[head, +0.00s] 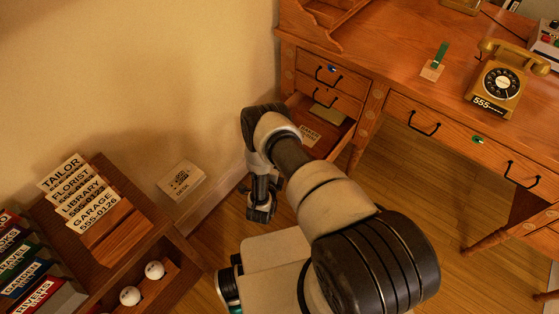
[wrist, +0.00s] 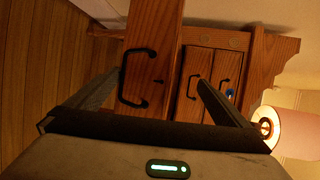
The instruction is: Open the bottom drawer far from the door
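The bottom drawer (head: 312,142) of the wooden desk's left-hand stack stands pulled out in the head view, with a card and another item inside. In the sideways wrist view its front (wrist: 168,40) sticks out towards me, bearing a black handle (wrist: 146,80). Two closed drawers (wrist: 200,70) with black handles are stacked above it. My gripper (wrist: 160,78) is open, its two fingers spread wide. The left fingertip appears close to the bottom drawer's handle; I cannot tell if they touch. In the head view my arm hides part of that drawer.
A wooden shelf (head: 118,240) with signs and white balls stands at lower left. Open floor (head: 400,190) lies right of my arm.

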